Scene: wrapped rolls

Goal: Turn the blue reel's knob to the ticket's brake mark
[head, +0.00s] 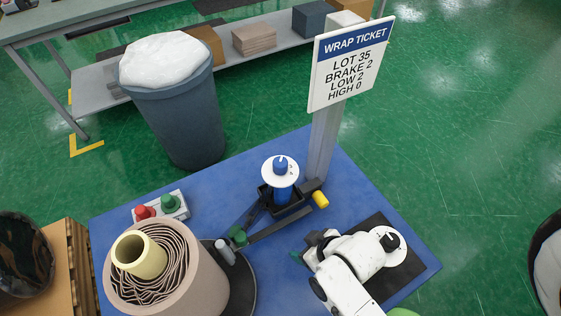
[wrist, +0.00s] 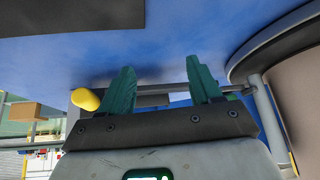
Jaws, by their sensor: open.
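The blue reel (head: 283,190) stands upright in a black holder on the blue table. A white dial disc (head: 268,174) with a blue knob (head: 280,165) tops it; its marks are too small to read. The white wrap ticket (head: 349,65) on a grey post behind reads LOT 35, BRAKE 2, LOW 2, HIGH 0. My gripper (head: 298,255) is low over the table, in front of the reel and apart from it. In the wrist view its two teal fingers (wrist: 162,80) stand apart with nothing held between them; the knob is not visible there.
A large wrapped roll (head: 185,265) stands front left on a dark turntable. A red and green button box (head: 160,207) lies behind it. A yellow-ended bar (head: 320,199) juts beside the reel; its yellow end shows in the wrist view (wrist: 85,99). A grey bin (head: 175,115) stands behind.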

